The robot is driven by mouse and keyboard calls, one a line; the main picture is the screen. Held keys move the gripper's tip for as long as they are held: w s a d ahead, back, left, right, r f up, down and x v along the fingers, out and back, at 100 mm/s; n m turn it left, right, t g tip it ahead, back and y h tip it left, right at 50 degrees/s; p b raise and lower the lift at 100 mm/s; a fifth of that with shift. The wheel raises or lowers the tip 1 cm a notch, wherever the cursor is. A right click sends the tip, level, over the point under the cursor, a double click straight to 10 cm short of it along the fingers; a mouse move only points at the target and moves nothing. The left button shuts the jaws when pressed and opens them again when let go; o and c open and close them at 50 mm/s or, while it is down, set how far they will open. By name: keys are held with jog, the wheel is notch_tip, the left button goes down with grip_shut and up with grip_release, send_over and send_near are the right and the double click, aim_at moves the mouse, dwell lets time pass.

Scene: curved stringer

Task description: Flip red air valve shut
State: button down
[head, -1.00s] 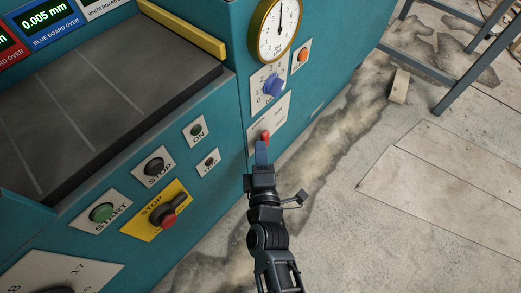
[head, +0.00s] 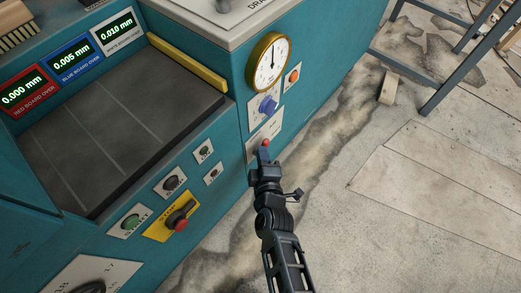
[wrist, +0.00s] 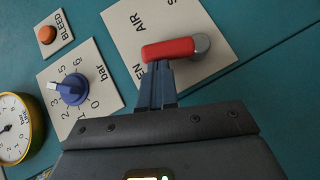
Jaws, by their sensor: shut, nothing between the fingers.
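The red air valve lever (wrist: 168,48) sits on a pale plate marked AIR (wrist: 125,30). It runs from a silver pivot (wrist: 201,45) toward the partly hidden lettering "EN", and an "S" shows at the plate's top edge. My gripper (wrist: 156,68) is shut and empty, its fingertips right at the lever's free end; whether they touch it I cannot tell. In the head view the red lever (head: 266,142) shows just beyond the tips of my gripper (head: 263,154), which hides part of the plate.
A blue pressure knob (wrist: 72,89), an orange BLEED button (wrist: 47,34) and a round gauge (wrist: 14,130) sit beside the plate. On the teal machine, a yellow stop panel (head: 160,232) stands to the left. Open concrete floor (head: 320,215) lies to the right.

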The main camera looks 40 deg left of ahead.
aim_at(268, 145)
jog(key=shift+w+d+m+g+h, duration=0.15)
jog(key=shift+w+m+g+h, duration=0.25)
jog(key=shift+w+m+g, duration=1.15)
jog(key=w+m+g+b, duration=0.1)
jog(key=g+b, duration=0.1)
jog(key=w+f+g+b, duration=0.1)
jog(key=g+b, duration=0.1)
jog(key=b, duration=0.1)
jog(key=w+f+m+g+b, duration=0.1)
jog(key=w+g+b, duration=0.1)
jog(key=b, duration=0.1)
jog(key=shift+d+f+m+g, duration=0.1)
jog(key=shift+d+m+g, duration=0.05)
jog(key=shift+m+g, duration=0.2)
jog(key=shift+b, duration=0.3)
